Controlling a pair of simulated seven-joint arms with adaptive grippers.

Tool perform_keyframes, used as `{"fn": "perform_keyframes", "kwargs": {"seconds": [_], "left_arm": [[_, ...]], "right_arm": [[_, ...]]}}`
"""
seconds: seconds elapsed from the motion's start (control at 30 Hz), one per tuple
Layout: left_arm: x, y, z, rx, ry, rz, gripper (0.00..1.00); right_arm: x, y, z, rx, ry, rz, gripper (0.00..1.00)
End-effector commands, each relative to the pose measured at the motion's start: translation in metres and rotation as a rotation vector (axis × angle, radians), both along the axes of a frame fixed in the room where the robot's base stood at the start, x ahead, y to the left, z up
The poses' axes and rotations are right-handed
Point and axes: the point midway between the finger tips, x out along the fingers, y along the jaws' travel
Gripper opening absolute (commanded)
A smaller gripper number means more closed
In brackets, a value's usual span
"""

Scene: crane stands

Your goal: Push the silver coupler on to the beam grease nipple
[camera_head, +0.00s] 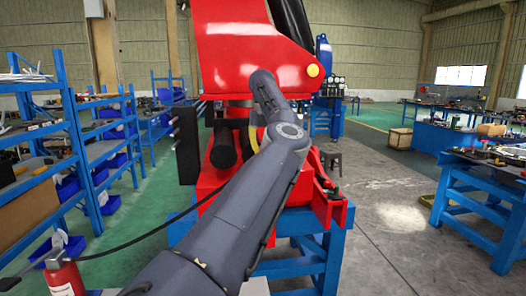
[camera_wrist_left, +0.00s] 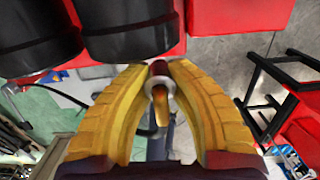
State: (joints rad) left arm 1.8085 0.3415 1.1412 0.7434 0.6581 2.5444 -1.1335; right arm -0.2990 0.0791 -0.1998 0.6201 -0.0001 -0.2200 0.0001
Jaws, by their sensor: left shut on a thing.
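The fingers of my left gripper (camera_wrist_left: 160,72) are yellow and ribbed in the left wrist view. They are shut on the silver coupler (camera_wrist_left: 159,86), a small pale ring with an orange-brown tip pointing towards the camera. A dark red part shows just behind the ring, between the fingertips; I cannot tell whether it touches. In the head view my grey arm hides most of this gripper, and only a bit of yellow shows beside it. The beam grease nipple cannot be made out in either view. My right gripper is not in view.
The red crane part (camera_head: 245,55) rises above a blue stand (camera_head: 330,245). Two black cylinders (camera_wrist_left: 128,38) lie close to the left gripper. A thin black hose (camera_head: 130,248) runs in from the left, near a red extinguisher (camera_head: 64,277). Blue shelves (camera_head: 90,150) stand left.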

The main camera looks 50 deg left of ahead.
Motion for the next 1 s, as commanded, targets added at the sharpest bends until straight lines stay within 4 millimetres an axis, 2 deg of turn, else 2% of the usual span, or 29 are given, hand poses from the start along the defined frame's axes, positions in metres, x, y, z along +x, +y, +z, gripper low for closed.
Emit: {"fn": "perform_keyframes", "kwargs": {"seconds": [0.6, 1.0], "left_arm": [[0.001, -0.001, -0.046, -0.003, 0.002, 0.000, 0.00], [0.000, 0.000, -0.057, -0.002, 0.001, 0.000, 0.00]], "right_arm": [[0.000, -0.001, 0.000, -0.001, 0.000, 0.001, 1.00], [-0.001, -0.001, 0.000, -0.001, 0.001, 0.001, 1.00]]}}
